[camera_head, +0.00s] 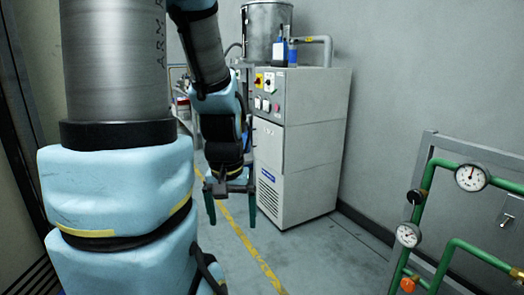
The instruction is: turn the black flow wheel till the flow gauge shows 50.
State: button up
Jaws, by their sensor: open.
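A small black wheel (415,197) sits on the green pipework at the right, seen partly edge-on. A round white gauge (471,177) stands on the upper green pipe to its right. A second round white gauge (408,235) is just below the wheel. I cannot tell which one is the flow gauge, and the dial numbers are too small to read. My gripper (232,222) hangs fingers-down near the middle of the picture, open and empty. It is well left of the black wheel and apart from it.
An orange-red knob (408,285) is low on the same pipework, which is mounted on a grey frame (425,150). A grey cabinet (310,140) with a metal drum (266,30) on top stands behind my gripper. Floor (330,255) is clear between cabinet and pipes.

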aim_at(415, 196)
jog(key=z, duration=1.1)
jog(key=i+j+u, duration=0.25)
jog(key=j, duration=0.25)
jog(key=i+j+u, duration=0.25)
jog(key=j, duration=0.2)
